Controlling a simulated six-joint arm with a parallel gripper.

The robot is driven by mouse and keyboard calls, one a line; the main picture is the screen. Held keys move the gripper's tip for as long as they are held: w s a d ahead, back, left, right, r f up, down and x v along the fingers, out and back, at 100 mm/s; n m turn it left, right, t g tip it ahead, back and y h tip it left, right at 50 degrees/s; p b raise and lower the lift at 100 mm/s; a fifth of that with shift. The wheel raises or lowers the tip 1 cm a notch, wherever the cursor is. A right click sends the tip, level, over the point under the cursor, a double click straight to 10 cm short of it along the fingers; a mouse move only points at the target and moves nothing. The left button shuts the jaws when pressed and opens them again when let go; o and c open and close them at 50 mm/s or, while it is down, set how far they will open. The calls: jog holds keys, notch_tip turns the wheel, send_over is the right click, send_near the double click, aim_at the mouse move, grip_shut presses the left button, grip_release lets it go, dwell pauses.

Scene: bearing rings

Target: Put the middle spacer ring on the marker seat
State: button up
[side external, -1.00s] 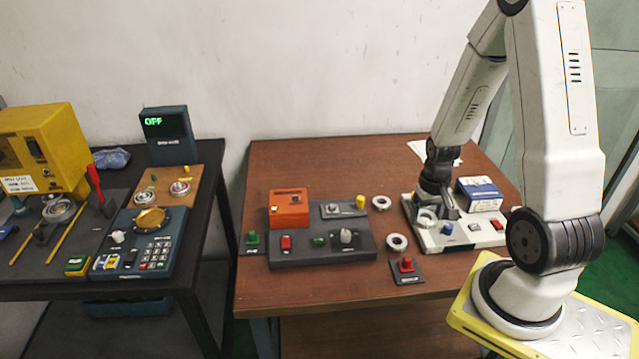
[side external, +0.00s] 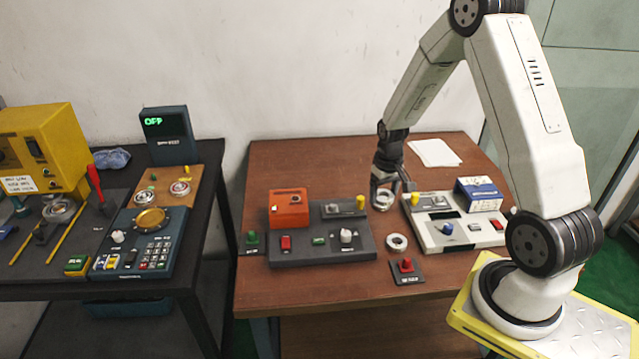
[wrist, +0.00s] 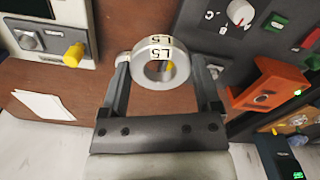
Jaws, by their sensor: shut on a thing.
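A pale metal ring (wrist: 160,62) sits between the two fingers of my gripper (wrist: 166,85), which is shut on it; dark marks like "L5" show twice on it. In the side view my gripper (side external: 391,188) is low over the table between the dark and white panels, with a ring (side external: 383,200) at its fingertips. I cannot tell whether another ring lies behind the held one. A second ring (side external: 397,243) lies on the table nearer the front. I cannot tell which fixture is the marker seat.
The dark panel (side external: 290,258) with the orange box (side external: 289,207) stands left of my gripper, the white panel (side external: 470,239) right. A red-topped plate (side external: 406,268) is in front. A yellow peg (wrist: 73,54) stands on the white panel.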

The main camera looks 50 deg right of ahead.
aim_at(333, 206)
jog(key=shift+w+a+f+n, duration=0.1)
jog(key=shift+w+a+n, duration=0.5)
jog(key=shift+w, duration=1.65)
jog(key=shift+w+a+n, duration=0.45)
jog(key=shift+w+a, duration=0.1)
jog(key=shift+w, duration=1.7)
jog(key=shift+w+a+f+n, duration=0.1)
jog(key=shift+w+a+n, duration=0.5)
jog(key=shift+w, duration=1.65)
jog(key=shift+f, duration=2)
jog(key=shift+f, duration=1.7)
jog(key=o, duration=1.3)
jog(key=shift+c, duration=0.2)
jog(key=shift+r, duration=0.15)
